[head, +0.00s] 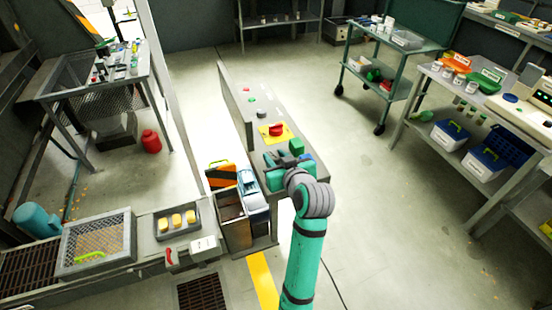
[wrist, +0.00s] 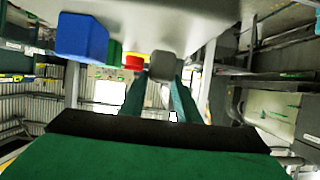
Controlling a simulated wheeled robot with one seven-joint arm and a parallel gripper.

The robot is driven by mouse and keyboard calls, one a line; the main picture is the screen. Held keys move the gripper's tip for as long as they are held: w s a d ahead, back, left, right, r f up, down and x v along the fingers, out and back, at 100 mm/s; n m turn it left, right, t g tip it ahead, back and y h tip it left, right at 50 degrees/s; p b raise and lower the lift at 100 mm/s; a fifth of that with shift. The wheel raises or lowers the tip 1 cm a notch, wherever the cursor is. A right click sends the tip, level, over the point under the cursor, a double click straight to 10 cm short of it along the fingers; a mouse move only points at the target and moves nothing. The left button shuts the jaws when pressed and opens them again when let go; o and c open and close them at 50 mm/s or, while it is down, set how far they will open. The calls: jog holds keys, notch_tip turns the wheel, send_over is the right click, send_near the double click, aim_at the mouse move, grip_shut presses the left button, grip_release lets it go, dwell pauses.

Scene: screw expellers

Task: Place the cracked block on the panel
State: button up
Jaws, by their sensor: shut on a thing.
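The panel (head: 274,109) is a long, pale console top with buttons, in the middle of the head view. My gripper (head: 281,157) is over its near end. In the wrist view, my gripper (wrist: 167,82) has its two green fingers on a grey block (wrist: 168,66). I take this for the cracked block, but no cracks can be made out. In the head view the held block is small and partly hidden by my gripper. I cannot tell whether it touches the panel.
A red knob on a yellow plate (head: 276,130) and a green block (head: 296,146) are close to my gripper. A blue block (wrist: 82,38) shows in the wrist view. A box (head: 231,219) stands left of my arm.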

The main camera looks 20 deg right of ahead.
jog(key=shift+w+a+f, duration=0.1)
jog(key=shift+a+f, duration=0.15)
jog(key=shift+f, duration=0.3)
jog(key=shift+d, duration=0.1)
jog(key=shift+f, duration=0.1)
jog(key=o, duration=1.1)
jog(key=shift+c, duration=0.2)
